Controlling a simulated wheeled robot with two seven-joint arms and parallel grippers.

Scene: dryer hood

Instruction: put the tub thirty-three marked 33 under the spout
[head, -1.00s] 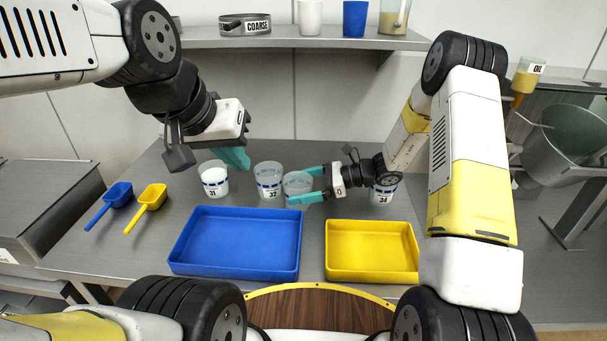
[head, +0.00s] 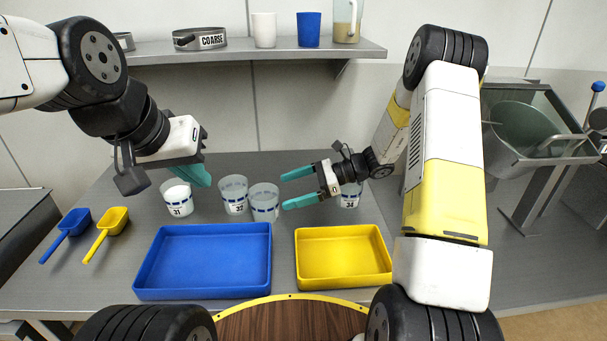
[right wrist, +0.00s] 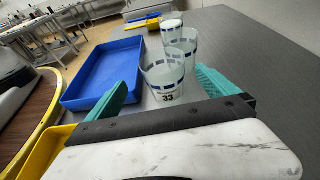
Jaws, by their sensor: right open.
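Tub thirty-three (head: 264,204) is a clear tub with a blue dashed band, upright on the grey worktop behind the blue tray. Its 33 label shows in the right wrist view (right wrist: 165,86). My right gripper (head: 284,190) is open and empty, with teal fingertips just right of the tub and apart from it. In the right wrist view the tub stands ahead, between the lines of the two fingers. My left gripper (head: 204,176) hangs above tub 31; its teal fingers overlap, so its opening is unclear. I cannot make out a spout.
Tub 32 (head: 233,194) stands close beside tub 33, with white-filled tub 31 (head: 177,198) further left. Tub 34 (head: 350,196) is partly behind my right wrist. Blue tray (head: 203,295) and yellow tray (head: 343,281) lie in front. Two scoops lie left. A glass-sided hood (head: 540,110) stands right.

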